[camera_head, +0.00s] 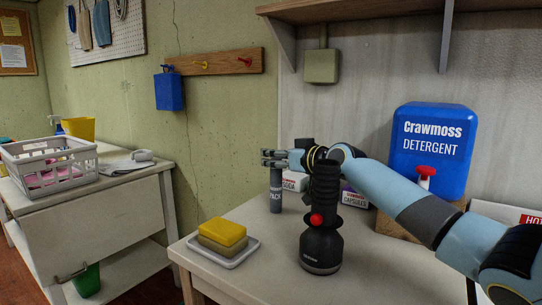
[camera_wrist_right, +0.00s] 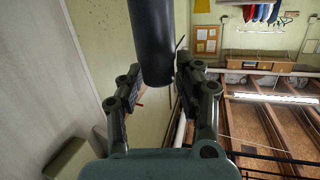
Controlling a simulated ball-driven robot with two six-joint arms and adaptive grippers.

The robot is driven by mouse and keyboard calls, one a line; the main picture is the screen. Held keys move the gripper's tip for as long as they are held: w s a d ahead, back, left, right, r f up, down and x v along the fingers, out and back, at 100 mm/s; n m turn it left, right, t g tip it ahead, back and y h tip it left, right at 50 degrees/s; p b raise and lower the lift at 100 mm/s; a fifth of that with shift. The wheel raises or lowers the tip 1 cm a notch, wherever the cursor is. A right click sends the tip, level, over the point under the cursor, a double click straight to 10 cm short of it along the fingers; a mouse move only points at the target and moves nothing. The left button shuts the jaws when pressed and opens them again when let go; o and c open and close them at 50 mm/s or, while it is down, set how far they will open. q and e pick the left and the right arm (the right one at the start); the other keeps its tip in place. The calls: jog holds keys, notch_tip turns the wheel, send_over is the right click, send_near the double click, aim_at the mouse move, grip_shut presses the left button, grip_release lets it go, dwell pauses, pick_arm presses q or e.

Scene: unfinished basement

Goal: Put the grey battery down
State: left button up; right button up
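The grey battery (camera_head: 276,198) is an upright cylinder with lettering on its side, over the far part of the right-hand table (camera_head: 222,278). My right gripper (camera_head: 270,158) reaches in from the right at the battery's top end. In the right wrist view the battery (camera_wrist_right: 153,40) is a dark cylinder between the two fingers of the right gripper (camera_wrist_right: 158,80), which look closed against its sides near the end. I cannot tell whether the battery's bottom touches the tabletop. My left gripper is not in view.
A black flashlight-like object (camera_head: 321,250) with a red button stands in front of my right arm. Yellow sponges lie on a white tray (camera_head: 236,259) at left. A soda box (camera_head: 295,180), capsules box (camera_head: 355,198) and blue detergent container (camera_head: 433,150) stand behind.

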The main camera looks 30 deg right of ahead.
jog(key=p+v, duration=0.1)
jog(key=v, duration=0.5)
dwell(0.3)
